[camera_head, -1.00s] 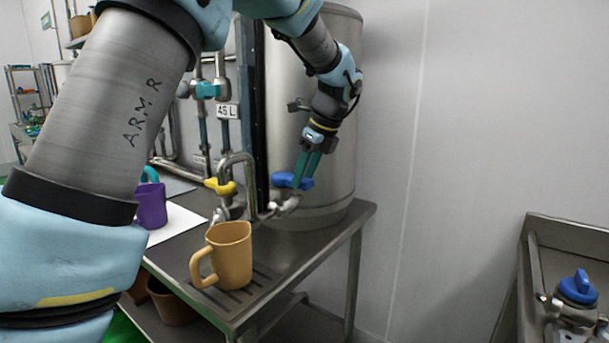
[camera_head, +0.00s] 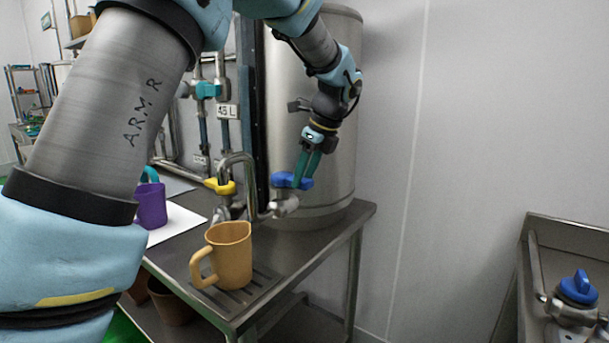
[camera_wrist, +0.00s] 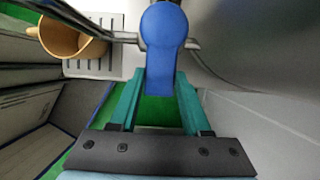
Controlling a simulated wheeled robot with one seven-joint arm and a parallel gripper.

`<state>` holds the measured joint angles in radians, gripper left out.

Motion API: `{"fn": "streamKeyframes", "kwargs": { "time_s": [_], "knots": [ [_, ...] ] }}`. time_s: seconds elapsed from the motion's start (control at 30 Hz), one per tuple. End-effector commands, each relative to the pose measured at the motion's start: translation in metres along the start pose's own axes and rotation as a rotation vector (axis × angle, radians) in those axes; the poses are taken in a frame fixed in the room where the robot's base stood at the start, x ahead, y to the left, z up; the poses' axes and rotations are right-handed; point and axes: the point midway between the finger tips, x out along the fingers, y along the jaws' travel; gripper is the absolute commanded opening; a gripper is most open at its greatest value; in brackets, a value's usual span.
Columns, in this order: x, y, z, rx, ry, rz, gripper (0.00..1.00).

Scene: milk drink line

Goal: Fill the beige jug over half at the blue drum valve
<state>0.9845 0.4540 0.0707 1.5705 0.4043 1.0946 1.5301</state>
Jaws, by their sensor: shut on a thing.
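The beige jug (camera_head: 232,257) stands upright on the slotted drain grate (camera_head: 262,284) of the steel table, its handle to the left. It also shows at the upper left of the wrist view (camera_wrist: 72,38), where its inside is too unclear to tell any milk level. The blue valve handle (camera_head: 292,181) sits on the tap at the foot of the steel drum (camera_head: 312,110). My gripper (camera_head: 304,176) is shut on this handle from above. In the wrist view the blue handle (camera_wrist: 164,27) lies between my green fingers (camera_wrist: 158,95). No stream into the jug is visible.
A yellow valve (camera_head: 220,187) with a bent steel pipe is left of the blue one, behind the jug. A purple jug (camera_head: 151,205) stands further left on a white sheet. Another blue valve (camera_head: 578,287) is at a steel basin on the right.

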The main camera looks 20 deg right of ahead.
Motion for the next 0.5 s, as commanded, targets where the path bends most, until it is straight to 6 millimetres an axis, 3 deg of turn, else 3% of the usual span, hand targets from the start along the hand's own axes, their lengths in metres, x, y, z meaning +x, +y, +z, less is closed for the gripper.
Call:
{"fn": "streamKeyframes", "kwargs": {
  "time_s": [0.5],
  "knots": [
    [-0.002,0.015,0.003,0.191,0.0,-0.078,0.0]
  ]
}}
